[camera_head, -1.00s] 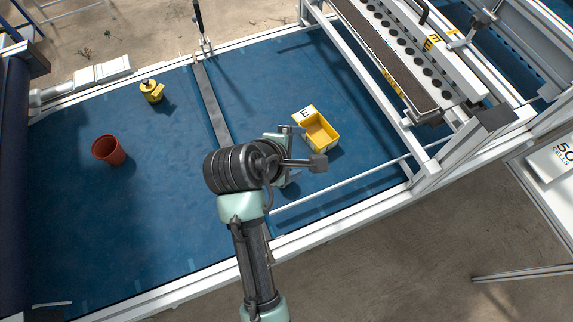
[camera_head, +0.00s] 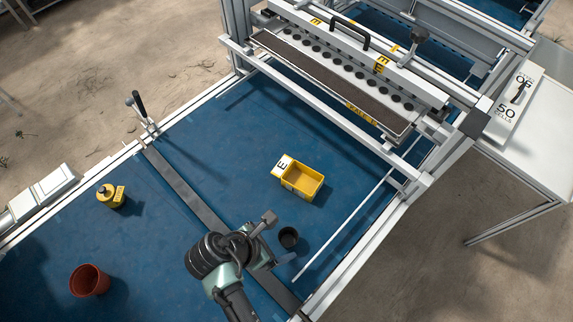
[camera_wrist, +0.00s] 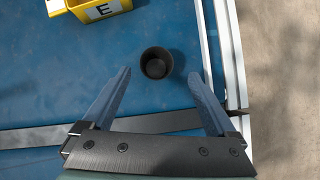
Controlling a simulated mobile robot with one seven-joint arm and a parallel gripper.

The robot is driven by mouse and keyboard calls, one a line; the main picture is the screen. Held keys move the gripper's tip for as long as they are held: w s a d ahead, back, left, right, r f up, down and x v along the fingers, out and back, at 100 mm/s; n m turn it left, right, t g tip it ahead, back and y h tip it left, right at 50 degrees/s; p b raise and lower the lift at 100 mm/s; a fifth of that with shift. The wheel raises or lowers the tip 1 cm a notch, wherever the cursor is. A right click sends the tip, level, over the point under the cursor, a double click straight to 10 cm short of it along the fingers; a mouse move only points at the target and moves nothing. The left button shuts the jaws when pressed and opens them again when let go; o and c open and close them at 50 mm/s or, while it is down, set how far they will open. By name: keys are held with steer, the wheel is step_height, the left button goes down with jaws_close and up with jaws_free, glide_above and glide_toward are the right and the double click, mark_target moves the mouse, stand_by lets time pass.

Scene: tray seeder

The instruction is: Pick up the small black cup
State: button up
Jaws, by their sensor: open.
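The small black cup (camera_head: 288,237) stands upright on the blue surface, just right of my gripper in the head view. In the wrist view the cup (camera_wrist: 156,63) shows its open top, a little beyond the fingertips and between their lines. My gripper (camera_wrist: 161,73) is open and empty, with one finger on each side of the picture. In the head view my gripper (camera_head: 282,258) is partly hidden by my wrist, close to the cup. I cannot tell its exact height above the surface.
A yellow bin (camera_head: 304,181) marked E stands beyond the cup. A red-brown pot (camera_head: 90,281) and a yellow container with a dark top (camera_head: 111,197) stand at left. A grey strip (camera_head: 190,195) crosses the blue surface (camera_head: 225,150). A white rail (camera_head: 342,225) lies right of the cup.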

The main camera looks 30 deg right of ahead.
mark_target(294, 237)
steer(key=shift+w+x, duration=0.2)
steer(key=shift+x, duration=3.25)
steer(key=shift+a+f, duration=0.1)
steer(key=shift+a, duration=0.1)
steer(key=c, duration=1.4)
steer(key=shift+o, duration=0.2)
